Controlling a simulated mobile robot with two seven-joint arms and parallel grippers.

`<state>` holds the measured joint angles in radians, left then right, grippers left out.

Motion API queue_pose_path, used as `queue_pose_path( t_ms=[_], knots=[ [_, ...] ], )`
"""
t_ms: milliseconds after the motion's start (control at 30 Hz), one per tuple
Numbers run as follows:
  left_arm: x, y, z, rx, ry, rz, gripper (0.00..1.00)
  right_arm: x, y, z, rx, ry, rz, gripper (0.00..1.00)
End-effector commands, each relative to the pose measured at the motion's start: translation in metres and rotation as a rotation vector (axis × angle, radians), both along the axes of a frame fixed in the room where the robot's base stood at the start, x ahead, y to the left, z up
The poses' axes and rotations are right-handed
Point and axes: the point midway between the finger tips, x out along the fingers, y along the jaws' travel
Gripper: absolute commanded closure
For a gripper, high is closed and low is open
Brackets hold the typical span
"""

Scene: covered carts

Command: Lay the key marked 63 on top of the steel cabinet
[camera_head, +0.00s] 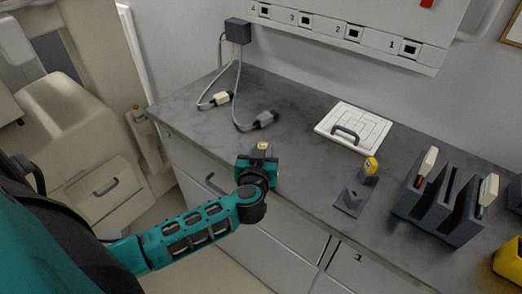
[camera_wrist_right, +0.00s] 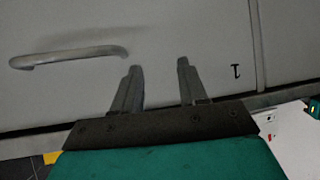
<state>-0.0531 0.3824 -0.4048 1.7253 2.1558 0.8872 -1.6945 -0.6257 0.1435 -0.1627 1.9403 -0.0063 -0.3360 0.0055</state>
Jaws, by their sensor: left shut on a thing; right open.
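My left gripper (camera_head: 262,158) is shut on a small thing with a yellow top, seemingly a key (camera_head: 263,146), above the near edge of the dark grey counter. Its number is too small to read. A second yellow-headed piece (camera_head: 371,165) stands upright at a dark grey holder (camera_head: 351,200) on the counter. No label shows which unit is the steel cabinet; the light grey unit under the counter (camera_head: 298,222) has drawers or doors. My right gripper (camera_wrist_right: 158,88) is open and empty in the right wrist view, facing a grey front marked 1 (camera_wrist_right: 236,71).
A white panel with a handle (camera_head: 355,123) lies on the counter. Connectors on cables (camera_head: 264,119) lie at the back left. A dark slotted rack (camera_head: 436,207) with white-handled items and a yellow object (camera_head: 509,262) are at the right. The counter's middle is partly clear.

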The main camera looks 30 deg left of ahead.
Motion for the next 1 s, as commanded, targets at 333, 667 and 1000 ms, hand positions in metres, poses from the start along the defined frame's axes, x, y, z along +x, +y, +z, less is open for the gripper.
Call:
queue_pose_path(
  t_ms=[333, 667, 1000],
  knots=[
    [-0.006, -0.004, -0.025, -0.017, 0.035, -0.005, 1.0, 0.0, 0.0, -0.002, 0.0, -0.001, 0.0, 0.57],
    [-0.006, -0.005, -0.029, -0.02, 0.034, -0.007, 1.0, 0.0, 0.0, -0.003, 0.0, -0.001, 0.0, 0.57],
    [-0.006, -0.005, -0.03, -0.02, 0.034, -0.007, 0.54, 0.0, 0.0, -0.003, 0.0, -0.001, 0.0, 0.57]
  ],
)
